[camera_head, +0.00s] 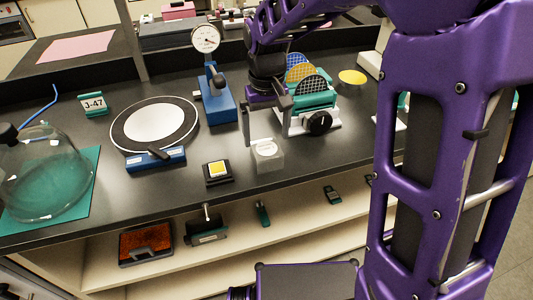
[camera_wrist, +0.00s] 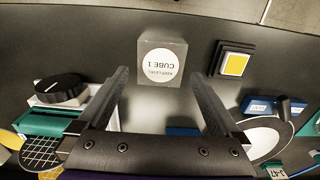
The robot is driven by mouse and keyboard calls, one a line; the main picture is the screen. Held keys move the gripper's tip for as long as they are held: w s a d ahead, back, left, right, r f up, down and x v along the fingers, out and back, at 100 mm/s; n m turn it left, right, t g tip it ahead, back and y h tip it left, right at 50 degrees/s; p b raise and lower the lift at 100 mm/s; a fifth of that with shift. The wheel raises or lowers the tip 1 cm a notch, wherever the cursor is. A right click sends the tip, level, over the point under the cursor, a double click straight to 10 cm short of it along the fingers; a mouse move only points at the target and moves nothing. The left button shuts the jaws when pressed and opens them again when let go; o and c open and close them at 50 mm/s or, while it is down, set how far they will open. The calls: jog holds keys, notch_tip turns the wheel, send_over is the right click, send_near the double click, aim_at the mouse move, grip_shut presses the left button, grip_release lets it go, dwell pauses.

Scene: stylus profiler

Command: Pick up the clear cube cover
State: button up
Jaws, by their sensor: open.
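The clear cube cover (camera_head: 267,155) is a small greyish see-through box with a round white label on top. It stands on the dark bench near the front edge. In the wrist view the cube cover (camera_wrist: 162,62) lies ahead of the fingertips, and its label reads "CUBE 1". My gripper (camera_head: 266,126) is open and empty above and just behind the cube. In the wrist view my gripper (camera_wrist: 161,78) shows its two fingers spread wider than the cube, one toward each side, with no clear contact.
A black block with a yellow square (camera_head: 217,171) sits left of the cube. A teal wafer rack with a black knob (camera_head: 318,122) is close behind right. A blue dial gauge stand (camera_head: 215,95) and a round plate (camera_head: 155,122) stand left. A glass dome (camera_head: 42,172) is far left.

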aim_at(266, 148)
notch_tip(266, 148, down, 5)
jog(key=shift+s+f+b, duration=0.1)
jog(key=shift+f+b, duration=0.05)
jog(key=shift+b, duration=0.2)
jog(key=c, duration=1.1)
notch_tip(266, 148, up, 10)
jog(key=shift+r+p, duration=0.1)
jog(key=shift+p, duration=0.6)
jog(key=o, duration=0.8)
grip_shut()
jog(key=shift+a, duration=0.1)
